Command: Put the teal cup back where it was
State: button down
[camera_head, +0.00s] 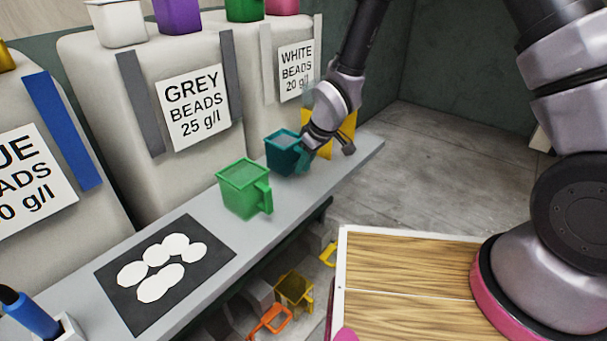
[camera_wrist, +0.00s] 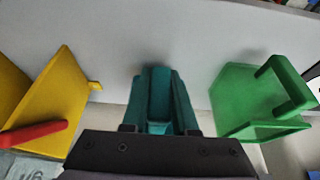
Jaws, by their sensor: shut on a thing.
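The teal cup (camera_head: 281,158) is upright at the shelf's far part, behind the green cup and in front of the white beads sack. I cannot tell whether its base touches the shelf. My gripper (camera_head: 308,155) is shut on its handle side, on the right. In the wrist view the teal cup (camera_wrist: 158,90) shows between the fingers (camera_wrist: 159,128), its lower part hidden by the gripper body. The green cup (camera_head: 243,186) stands on the shelf nearer the camera, apart from the teal cup; it also shows in the wrist view (camera_wrist: 243,97).
A grey shelf (camera_head: 215,222) carries a dark mat (camera_head: 205,232) with white discs. Behind it stand the grey beads sack (camera_head: 150,60) and the white beads sack (camera_head: 275,110). A yellow object (camera_wrist: 62,100) is left of the teal cup in the wrist view. Yellow and orange cups lie below.

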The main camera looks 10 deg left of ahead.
jog(key=shift+f, duration=1.65)
jog(key=shift+f, duration=0.2)
jog(key=c, duration=0.7)
grip_release()
jog(key=shift+r, duration=0.15)
jog(key=v, duration=1.2)
jog(key=shift+r, duration=0.15)
